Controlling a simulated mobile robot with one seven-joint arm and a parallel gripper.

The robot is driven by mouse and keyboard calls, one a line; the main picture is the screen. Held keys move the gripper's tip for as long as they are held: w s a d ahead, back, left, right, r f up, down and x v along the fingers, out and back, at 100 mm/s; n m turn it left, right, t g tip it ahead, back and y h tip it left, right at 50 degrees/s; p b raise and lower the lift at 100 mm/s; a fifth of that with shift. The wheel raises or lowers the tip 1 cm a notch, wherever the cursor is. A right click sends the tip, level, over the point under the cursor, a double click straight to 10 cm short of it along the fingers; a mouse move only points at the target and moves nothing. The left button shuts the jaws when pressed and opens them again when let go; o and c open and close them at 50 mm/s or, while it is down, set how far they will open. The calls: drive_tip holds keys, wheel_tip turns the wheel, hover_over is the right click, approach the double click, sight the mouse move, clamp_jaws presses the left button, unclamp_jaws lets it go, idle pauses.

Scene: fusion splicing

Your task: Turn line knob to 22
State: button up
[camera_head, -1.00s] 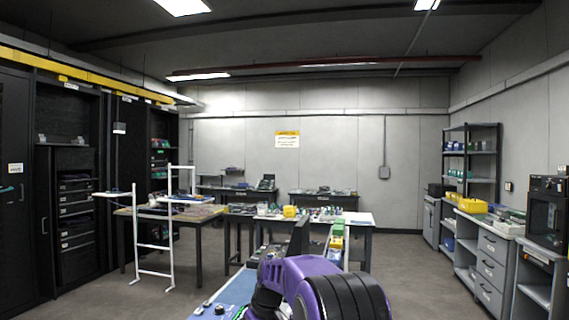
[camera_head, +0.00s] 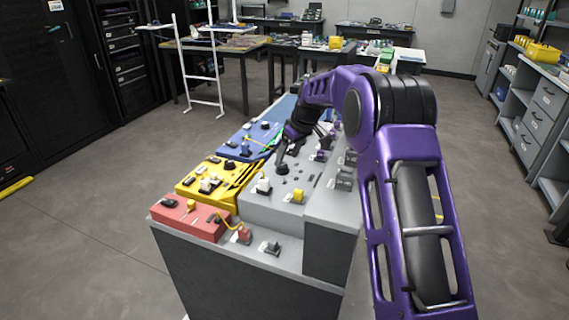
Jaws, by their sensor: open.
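A bench console with coloured panels stands in front of me. Its grey panel (camera_head: 262,209) carries several small knobs, switches and sockets, including a white-topped one (camera_head: 263,186) and a yellow one (camera_head: 298,196). I cannot tell which is the line knob, and no numbers are readable. My gripper (camera_head: 281,166) is small and dark at the end of my purple arm. It is open, low over the far part of the grey panel. I cannot tell whether it touches a control there. My wrist hides part of the panel behind it.
Red (camera_head: 188,219), yellow (camera_head: 190,189) and blue (camera_head: 240,149) panels with raised controls line the left side. A thin yellow cable (camera_head: 229,222) lies near the front. A white rack frame (camera_head: 218,90) and tables stand behind.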

sight(283, 166)
drive_tip(key=shift+x, duration=1.9)
clamp_jaws()
